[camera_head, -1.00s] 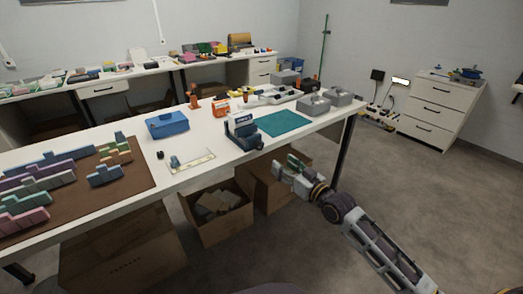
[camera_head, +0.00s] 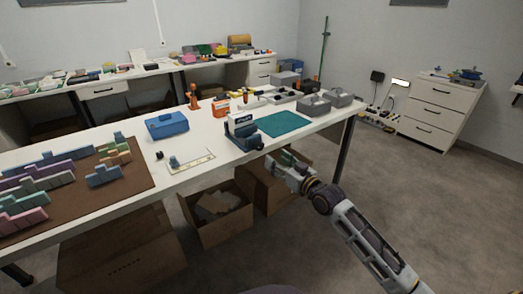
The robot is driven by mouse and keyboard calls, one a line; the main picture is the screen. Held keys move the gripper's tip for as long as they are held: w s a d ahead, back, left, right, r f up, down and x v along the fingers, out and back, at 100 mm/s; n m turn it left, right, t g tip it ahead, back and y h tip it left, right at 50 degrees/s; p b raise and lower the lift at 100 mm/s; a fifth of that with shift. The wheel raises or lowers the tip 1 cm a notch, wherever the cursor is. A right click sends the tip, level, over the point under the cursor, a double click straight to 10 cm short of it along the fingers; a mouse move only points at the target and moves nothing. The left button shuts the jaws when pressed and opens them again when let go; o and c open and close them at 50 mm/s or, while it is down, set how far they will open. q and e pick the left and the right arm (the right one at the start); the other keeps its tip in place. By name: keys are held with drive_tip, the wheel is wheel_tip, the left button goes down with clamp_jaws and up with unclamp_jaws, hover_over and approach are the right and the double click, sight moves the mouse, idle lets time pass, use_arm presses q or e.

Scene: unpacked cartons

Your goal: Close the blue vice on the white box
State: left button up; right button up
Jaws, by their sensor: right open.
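The blue vice (camera_head: 246,142) stands near the front edge of the white workbench, right of the middle. The white box (camera_head: 240,123) with a dark label sits upright at the vice's jaws. Whether the jaws touch it cannot be told at this size. My right gripper (camera_head: 272,164) is open and empty, just off the bench's front edge, below and to the right of the vice and apart from it. My right arm reaches in from the lower right. My left gripper is not in view.
The workbench (camera_head: 120,205) holds a blue case (camera_head: 167,124), a teal mat (camera_head: 284,123), grey boxes (camera_head: 314,104) and a brown board (camera_head: 125,181) with stepped blocks. Open cartons (camera_head: 218,211) stand on the floor under its front edge. Floor on the right is free.

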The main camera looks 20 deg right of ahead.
sight(260, 148)
drive_tip(key=shift+b+x, duration=0.55)
drive_tip(key=shift+x, duration=1.9)
drive_tip(key=shift+b+x, duration=0.3)
drive_tip(key=shift+x, duration=1.85)
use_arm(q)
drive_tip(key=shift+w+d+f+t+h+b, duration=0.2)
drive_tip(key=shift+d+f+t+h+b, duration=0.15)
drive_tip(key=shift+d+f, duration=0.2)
use_arm(e)
drive_tip(key=shift+w+a, duration=0.1)
drive_tip(key=shift+w, duration=0.25)
drive_tip(key=c, duration=1)
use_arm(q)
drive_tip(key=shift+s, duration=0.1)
